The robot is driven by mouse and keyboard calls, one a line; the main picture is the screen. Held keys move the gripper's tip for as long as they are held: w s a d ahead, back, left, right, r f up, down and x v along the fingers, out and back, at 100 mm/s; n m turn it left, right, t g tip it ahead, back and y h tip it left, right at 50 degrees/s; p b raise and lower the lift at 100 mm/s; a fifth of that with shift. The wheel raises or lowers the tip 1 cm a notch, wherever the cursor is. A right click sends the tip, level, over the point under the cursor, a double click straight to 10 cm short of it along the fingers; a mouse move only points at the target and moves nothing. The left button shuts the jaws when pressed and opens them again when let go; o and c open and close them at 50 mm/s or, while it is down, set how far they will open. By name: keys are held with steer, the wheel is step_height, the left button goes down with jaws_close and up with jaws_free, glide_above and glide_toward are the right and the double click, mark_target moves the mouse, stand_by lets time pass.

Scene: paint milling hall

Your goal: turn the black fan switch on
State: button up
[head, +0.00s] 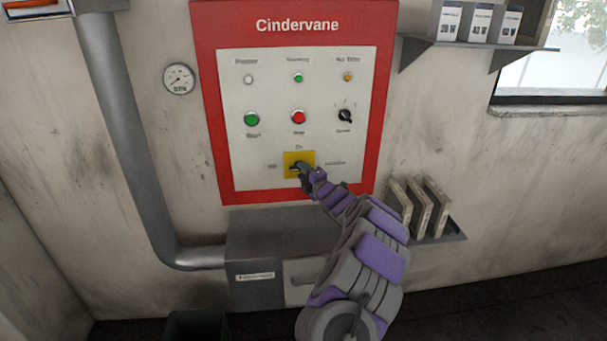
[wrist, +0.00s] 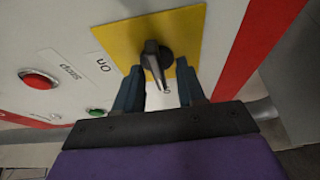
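The black fan switch (wrist: 152,58) is a rotary knob with a grey-edged handle on a yellow plate (wrist: 115,35), low on the control panel. In the wrist view its handle extends down between the fingers, and an "On" label sits left of the plate. My gripper (wrist: 160,68) is open, one finger on each side of the handle, with gaps visible on both sides. In the head view my gripper (head: 303,170) reaches the yellow plate (head: 290,156) and hides part of the switch. Another label between the fingers is partly hidden.
The red-framed Cindervane panel (head: 205,90) also carries a green button (head: 251,119), a red button (head: 298,117), a black selector (head: 344,115) and small lamps. A grey box (head: 265,235) sits below. A shelf with boards (head: 425,208) is at the right.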

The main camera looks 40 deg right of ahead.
steer(key=shift+w, duration=0.15)
jaws_close()
stand_by(0.4)
